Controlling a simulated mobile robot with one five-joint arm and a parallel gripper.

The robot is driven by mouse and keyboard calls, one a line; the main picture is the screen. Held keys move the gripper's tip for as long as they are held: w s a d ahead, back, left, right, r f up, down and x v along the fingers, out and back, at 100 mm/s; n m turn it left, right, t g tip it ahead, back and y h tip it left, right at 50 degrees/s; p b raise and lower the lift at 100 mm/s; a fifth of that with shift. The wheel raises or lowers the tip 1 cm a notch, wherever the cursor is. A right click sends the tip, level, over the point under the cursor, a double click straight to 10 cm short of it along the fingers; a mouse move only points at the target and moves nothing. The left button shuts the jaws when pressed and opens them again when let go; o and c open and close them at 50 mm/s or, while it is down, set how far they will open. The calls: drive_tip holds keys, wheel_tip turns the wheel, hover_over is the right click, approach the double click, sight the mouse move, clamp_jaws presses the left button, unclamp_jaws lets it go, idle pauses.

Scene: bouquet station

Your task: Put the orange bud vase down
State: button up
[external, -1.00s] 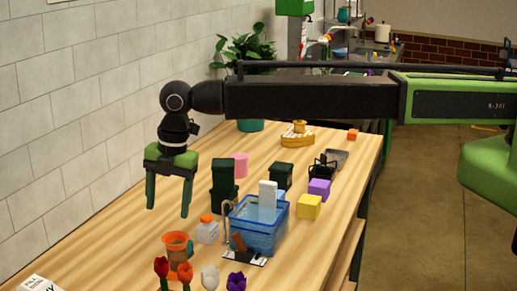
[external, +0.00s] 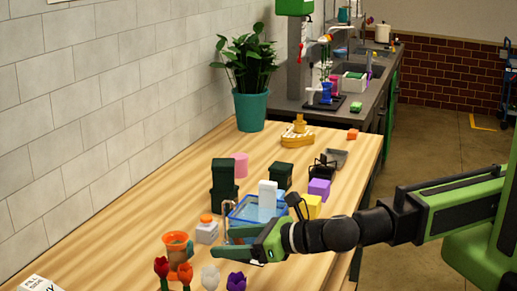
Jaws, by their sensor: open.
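The orange bud vase (external: 176,249) stands upright on the wooden table near the front, with a wide orange rim. Red and orange flowers in front hide its lower part. My gripper (external: 222,243) is low over the table to the right of the vase, its fingers pointing left toward it. The fingers are open with nothing seen between them. A gap shows between the fingertips and the vase.
A white jar with an orange lid (external: 207,230) stands close behind my fingers. A blue bin (external: 243,210) is behind my gripper, partly hidden. White (external: 210,277) and purple (external: 236,282) flowers are in front. Dark green containers (external: 224,185) stand farther back.

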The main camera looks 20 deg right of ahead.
sight(185, 243)
drive_tip(key=b+x, duration=0.3)
drive_tip(key=x, duration=0.9)
drive_tip(key=shift+w+a, duration=0.15)
drive_tip(key=b+x, duration=0.2)
drive_tip(key=x, duration=0.3)
drive_tip(key=shift+a+f, duration=0.15)
drive_tip(key=shift+a, duration=0.1)
drive_tip(key=shift+d, duration=0.1)
drive_tip(key=shift+c, duration=0.5)
clamp_jaws()
